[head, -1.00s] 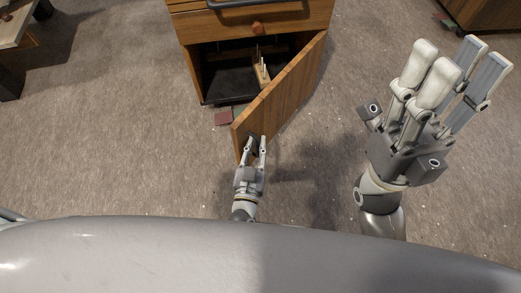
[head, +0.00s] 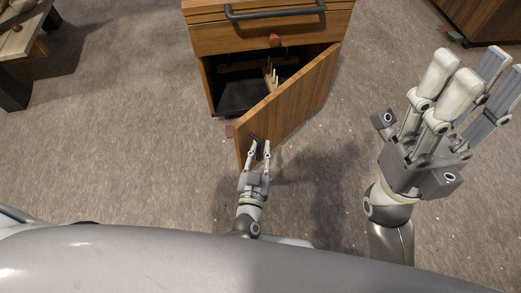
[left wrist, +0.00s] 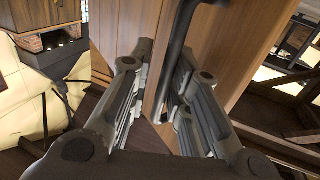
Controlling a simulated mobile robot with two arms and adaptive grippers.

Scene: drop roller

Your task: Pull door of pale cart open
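The wooden cart (head: 230,38) stands at the top middle of the head view; its wood looks mid-brown. Its lower door (head: 290,105) stands ajar, swung out toward me, with the hinge side at the right. A dark bar handle (left wrist: 176,60) is on the door's face in the left wrist view. My left gripper (head: 259,148) is at the door's free edge, with its fingers apart on either side of the handle. The handle lies closer to the right finger in the wrist view; contact is unclear. My right gripper (head: 465,75) is open and empty, at the right.
Above the door is a drawer with a dark bar handle (head: 275,13) and a reddish knob (head: 275,40). The compartment holds a small wooden rack with pegs (head: 270,77). A wooden table (head: 22,38) stands at the upper left. The carpet left of the door is clear.

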